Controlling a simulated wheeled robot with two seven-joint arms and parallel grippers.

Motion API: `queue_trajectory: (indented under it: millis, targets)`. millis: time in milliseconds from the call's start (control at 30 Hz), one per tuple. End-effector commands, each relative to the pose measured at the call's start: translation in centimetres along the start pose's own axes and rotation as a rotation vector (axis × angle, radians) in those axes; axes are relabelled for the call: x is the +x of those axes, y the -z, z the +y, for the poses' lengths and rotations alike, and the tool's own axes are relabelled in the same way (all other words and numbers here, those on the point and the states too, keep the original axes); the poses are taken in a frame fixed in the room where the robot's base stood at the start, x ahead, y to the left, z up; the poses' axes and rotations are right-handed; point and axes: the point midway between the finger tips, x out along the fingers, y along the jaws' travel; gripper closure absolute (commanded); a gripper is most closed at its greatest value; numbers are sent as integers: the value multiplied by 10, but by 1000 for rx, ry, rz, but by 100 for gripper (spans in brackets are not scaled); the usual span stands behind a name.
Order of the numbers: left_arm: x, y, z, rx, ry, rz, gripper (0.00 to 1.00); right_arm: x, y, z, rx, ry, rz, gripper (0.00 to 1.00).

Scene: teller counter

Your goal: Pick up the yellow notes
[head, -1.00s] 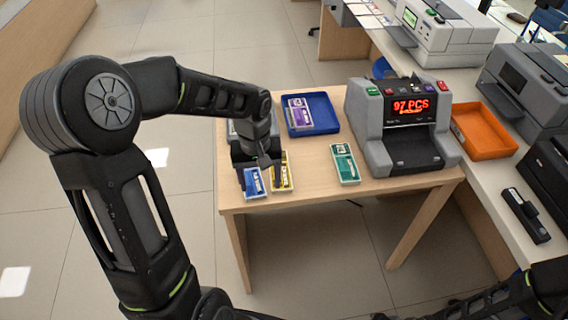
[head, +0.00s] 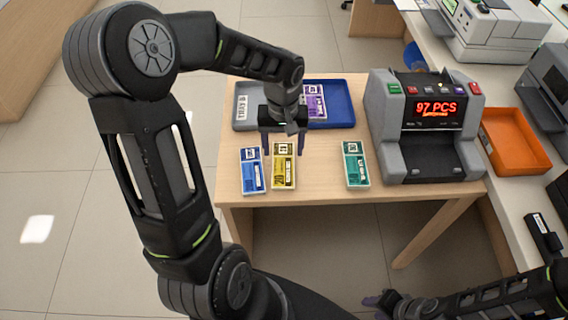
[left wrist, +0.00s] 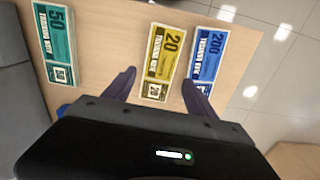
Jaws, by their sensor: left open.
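The yellow notes (head: 284,172) lie flat on the wooden table, between the blue notes (head: 252,172) and the green notes (head: 355,166). My left gripper (head: 283,146) is open and empty, its fingers pointing down above the far end of the yellow notes. In the left wrist view, the yellow notes (left wrist: 162,58) show just ahead of the open fingers (left wrist: 158,88), with the near end between the tips. The fingers do not hold them. My right gripper (head: 380,301) is low at the bottom, small and partly hidden; its jaw opening is unclear.
Behind my gripper stand a grey tray (head: 242,122) and a blue tray (head: 342,103) with purple notes (head: 313,101). A counting machine (head: 425,125) reading 97 PCS stands right of the green notes. An orange tray (head: 515,140) is on the counter.

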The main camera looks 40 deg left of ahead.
Motion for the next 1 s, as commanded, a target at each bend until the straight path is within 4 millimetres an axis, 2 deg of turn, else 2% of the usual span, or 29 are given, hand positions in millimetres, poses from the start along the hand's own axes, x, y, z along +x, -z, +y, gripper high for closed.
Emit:
queue_trajectory:
  millis: [100,433,800,1000]
  targets:
    - [9,0,0,0,0,-1,35,0,0,0,0,0,0,64]
    - [12,0,0,0,0,-1,35,-1,0,-1,0,0,0,64]
    - [58,0,1,1,0,-2,35,-8,0,-3,0,0,0,64]
    - [61,1,1,0,-1,1,35,-8,0,-3,0,0,-1,64]
